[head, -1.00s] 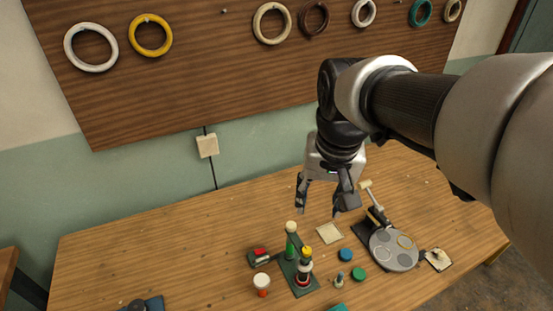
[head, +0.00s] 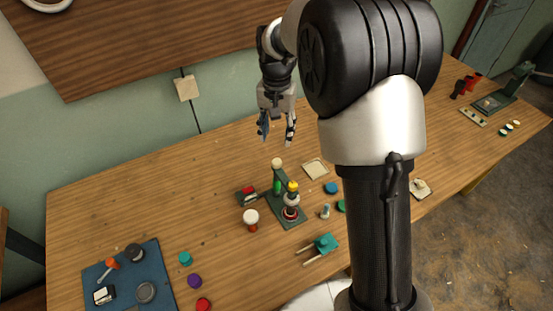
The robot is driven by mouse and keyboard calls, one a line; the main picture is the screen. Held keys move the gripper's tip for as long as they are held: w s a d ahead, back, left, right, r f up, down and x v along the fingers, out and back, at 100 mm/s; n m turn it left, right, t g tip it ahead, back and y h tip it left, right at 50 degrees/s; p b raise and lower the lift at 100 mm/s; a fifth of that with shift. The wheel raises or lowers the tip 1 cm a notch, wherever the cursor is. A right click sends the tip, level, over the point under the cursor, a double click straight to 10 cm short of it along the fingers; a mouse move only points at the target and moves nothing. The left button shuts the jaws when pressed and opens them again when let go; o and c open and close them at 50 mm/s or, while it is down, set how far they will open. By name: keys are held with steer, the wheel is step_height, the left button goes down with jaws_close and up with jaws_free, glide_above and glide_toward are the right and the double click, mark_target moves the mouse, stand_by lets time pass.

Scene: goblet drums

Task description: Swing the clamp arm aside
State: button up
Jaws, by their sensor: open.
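In the head view, a small fixture stands mid-table on a dark green base plate (head: 290,217). It has a green post (head: 277,187) topped by a cream ball (head: 277,163). Beside it is a column with a yellow top (head: 293,186), a pale round part and a red ring low down. A green bar seems to link the post and column; I cannot tell for certain that it is the clamp arm. My gripper (head: 276,139) points down with fingers apart, empty. In the picture it is above the fixture, towards the wall, and not touching it.
A grey-black block with a red top (head: 246,195) and a white-topped red piece (head: 251,217) stand left of the fixture. A blue mat (head: 120,262) holds several items. My arm hides part of the right side. The left middle table is clear.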

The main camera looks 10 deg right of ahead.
mark_target(277, 161)
step_height(277, 161, down, 12)
steer(key=b, duration=0.2)
steer(key=shift+r+b, duration=0.15)
steer(key=shift+b, duration=0.2)
jaws_close()
stand_by(0.4)
